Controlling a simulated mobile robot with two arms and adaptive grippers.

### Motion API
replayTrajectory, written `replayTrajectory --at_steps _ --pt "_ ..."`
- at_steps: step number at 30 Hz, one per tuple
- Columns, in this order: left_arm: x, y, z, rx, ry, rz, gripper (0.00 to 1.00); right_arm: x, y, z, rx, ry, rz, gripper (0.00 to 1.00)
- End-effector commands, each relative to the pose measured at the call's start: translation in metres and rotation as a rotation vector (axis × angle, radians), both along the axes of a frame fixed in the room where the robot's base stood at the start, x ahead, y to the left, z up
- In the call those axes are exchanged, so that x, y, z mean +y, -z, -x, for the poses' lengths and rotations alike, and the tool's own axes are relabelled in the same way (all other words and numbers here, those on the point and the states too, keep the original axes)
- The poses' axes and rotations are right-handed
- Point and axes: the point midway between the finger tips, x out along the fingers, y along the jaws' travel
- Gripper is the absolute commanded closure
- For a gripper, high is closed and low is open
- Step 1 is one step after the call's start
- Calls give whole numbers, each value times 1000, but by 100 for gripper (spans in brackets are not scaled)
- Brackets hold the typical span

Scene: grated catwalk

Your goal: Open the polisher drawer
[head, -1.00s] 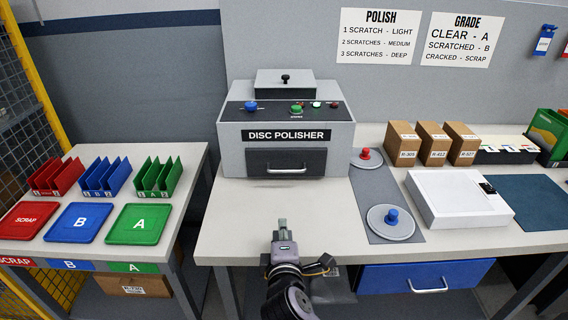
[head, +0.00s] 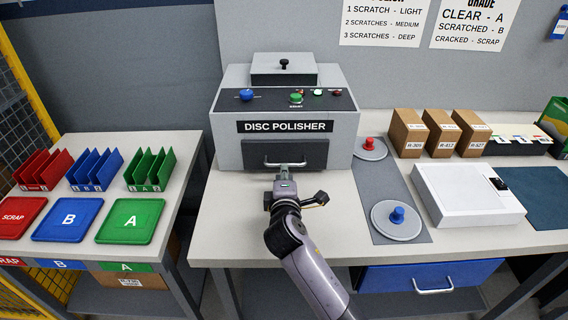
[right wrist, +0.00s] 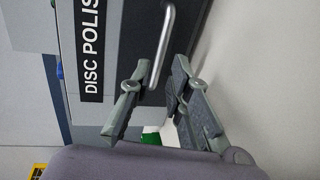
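The disc polisher (head: 228,150) is a grey box on the middle table. Its dark drawer (head: 262,151) is shut, with a silver bar handle (head: 298,164) low on the front. My right gripper (head: 284,171) is right in front of the handle. In the right wrist view, the fingers of my right gripper (right wrist: 160,66) are open, one on each side of the handle (right wrist: 164,40), whose near end shows between them. I cannot tell whether either finger touches it. My left gripper is not in view.
Right of the polisher are a mat with two discs (head: 397,222), a white box (head: 465,197) and brown cartons (head: 408,133). A blue table drawer (head: 400,275) is below. Coloured trays (head: 132,221) stand on the left table. The tabletop (head: 235,215) left of my arm is clear.

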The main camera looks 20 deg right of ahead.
Motion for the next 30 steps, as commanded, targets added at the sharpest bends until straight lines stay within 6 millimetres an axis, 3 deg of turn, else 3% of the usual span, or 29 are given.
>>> replayTrajectory --at_steps 3,10,22,30 --pt "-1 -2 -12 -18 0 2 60 -8 4 -24 0 2 1 82" --pt "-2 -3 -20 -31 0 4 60 -15 11 -52 -1 1 0 82" --pt "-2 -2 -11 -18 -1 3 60 -17 13 -58 0 1 -1 82" --pt "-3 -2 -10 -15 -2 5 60 -17 13 -58 0 1 0 99"
